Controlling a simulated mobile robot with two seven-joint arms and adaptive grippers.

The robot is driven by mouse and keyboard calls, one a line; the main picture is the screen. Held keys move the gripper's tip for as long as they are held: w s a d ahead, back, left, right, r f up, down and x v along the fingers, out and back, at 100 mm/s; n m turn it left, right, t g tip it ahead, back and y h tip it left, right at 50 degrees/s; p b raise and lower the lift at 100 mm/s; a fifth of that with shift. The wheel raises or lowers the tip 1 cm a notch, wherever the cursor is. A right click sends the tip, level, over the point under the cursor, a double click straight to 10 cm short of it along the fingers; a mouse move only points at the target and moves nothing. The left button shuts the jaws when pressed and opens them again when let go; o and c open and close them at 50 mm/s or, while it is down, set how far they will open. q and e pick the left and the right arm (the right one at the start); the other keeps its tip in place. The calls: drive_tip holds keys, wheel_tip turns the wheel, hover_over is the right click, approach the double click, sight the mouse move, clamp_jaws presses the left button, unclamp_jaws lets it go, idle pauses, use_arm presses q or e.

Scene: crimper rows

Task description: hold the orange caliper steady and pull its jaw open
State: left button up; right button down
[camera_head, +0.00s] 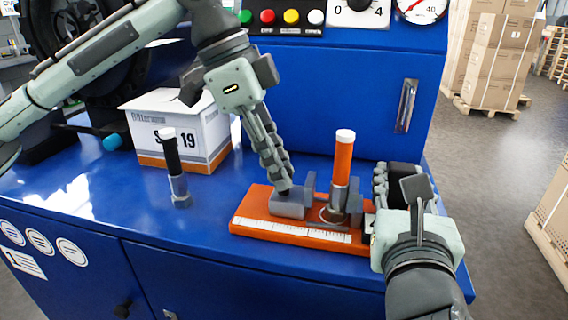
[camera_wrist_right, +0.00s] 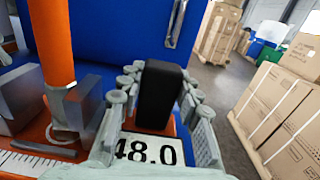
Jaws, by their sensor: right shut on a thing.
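The orange caliper (camera_head: 280,230) lies flat on the blue bench, with a white ruler strip along its front edge. A grey jaw (camera_head: 290,204) stands at its middle and another (camera_head: 354,203) at its right. Its display (camera_wrist_right: 150,151) reads 48.0 in the right wrist view. My left gripper (camera_head: 284,187) points down at the middle jaw; its fingers are seen edge-on, so I cannot tell their opening. My right gripper (camera_head: 397,180) is shut on the black block (camera_wrist_right: 158,92) at the caliper's right end. An upright orange hose (camera_head: 343,162) with a metal fitting stands between the jaws.
A black hose (camera_head: 172,155) with a white cap and metal fitting stands upright on the bench at left. A white and orange box (camera_head: 205,130) sits behind it. The blue machine (camera_head: 340,95) rises behind the caliper. The bench left of the caliper is mostly clear.

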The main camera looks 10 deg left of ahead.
use_arm(q)
drive_tip(key=o, duration=0.4)
use_arm(e)
drive_tip(key=shift+d, duration=0.1)
use_arm(q)
drive_tip(key=v, duration=1.2)
use_arm(e)
drive_tip(key=c, duration=1)
unclamp_jaws()
